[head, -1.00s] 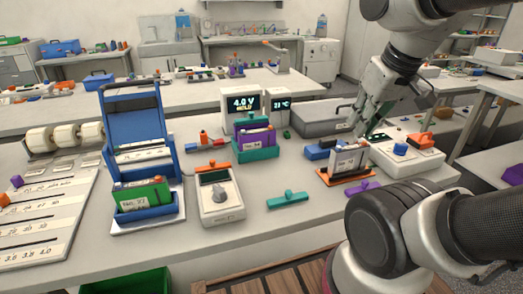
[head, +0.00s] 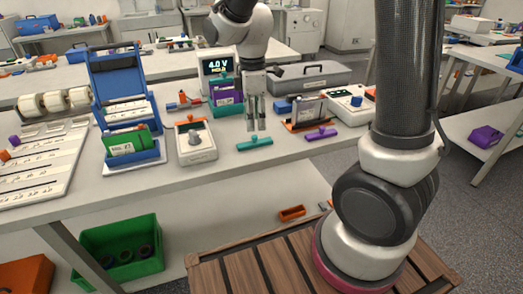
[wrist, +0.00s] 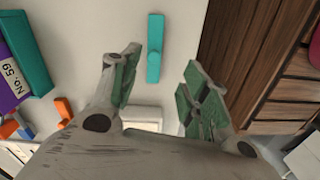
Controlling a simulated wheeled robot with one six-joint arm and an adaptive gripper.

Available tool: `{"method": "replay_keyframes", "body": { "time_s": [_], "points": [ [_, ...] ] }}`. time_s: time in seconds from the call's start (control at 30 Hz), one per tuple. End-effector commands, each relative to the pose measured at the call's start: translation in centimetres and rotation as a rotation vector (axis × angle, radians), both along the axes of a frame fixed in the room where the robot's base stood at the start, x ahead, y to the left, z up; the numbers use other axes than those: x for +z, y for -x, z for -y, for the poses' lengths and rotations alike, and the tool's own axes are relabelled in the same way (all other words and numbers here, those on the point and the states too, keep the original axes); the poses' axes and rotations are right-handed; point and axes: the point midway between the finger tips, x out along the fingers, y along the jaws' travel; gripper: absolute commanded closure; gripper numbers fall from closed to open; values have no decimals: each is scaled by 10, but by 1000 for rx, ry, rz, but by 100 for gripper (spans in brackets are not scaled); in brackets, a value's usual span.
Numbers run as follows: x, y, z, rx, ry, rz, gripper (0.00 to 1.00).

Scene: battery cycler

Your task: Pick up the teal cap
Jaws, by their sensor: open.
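The teal cap (head: 255,143) is a flat bar with a small knob, lying on the white table near its front edge. In the wrist view the teal cap (wrist: 155,47) lies beyond my fingertips, roughly between them and apart from both. My gripper (head: 257,124) is open and empty, pointing down above the table just behind the cap. Its two green-padded fingers (wrist: 158,88) are spread in the wrist view.
A slatted wooden surface (head: 230,268) is below the table front.

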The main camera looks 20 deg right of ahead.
Motion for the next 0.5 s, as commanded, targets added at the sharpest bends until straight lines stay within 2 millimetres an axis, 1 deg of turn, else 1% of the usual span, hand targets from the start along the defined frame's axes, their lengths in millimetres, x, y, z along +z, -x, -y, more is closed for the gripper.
{"method": "replay_keyframes", "body": {
  "time_s": [0.1,0.23,0.5],
  "points": [
    [1,-5,-2,125,-10,19,54],
    [-1,-6,-2,203,-12,22,54],
    [-33,-6,0,215,-11,19,54]
  ]
}}
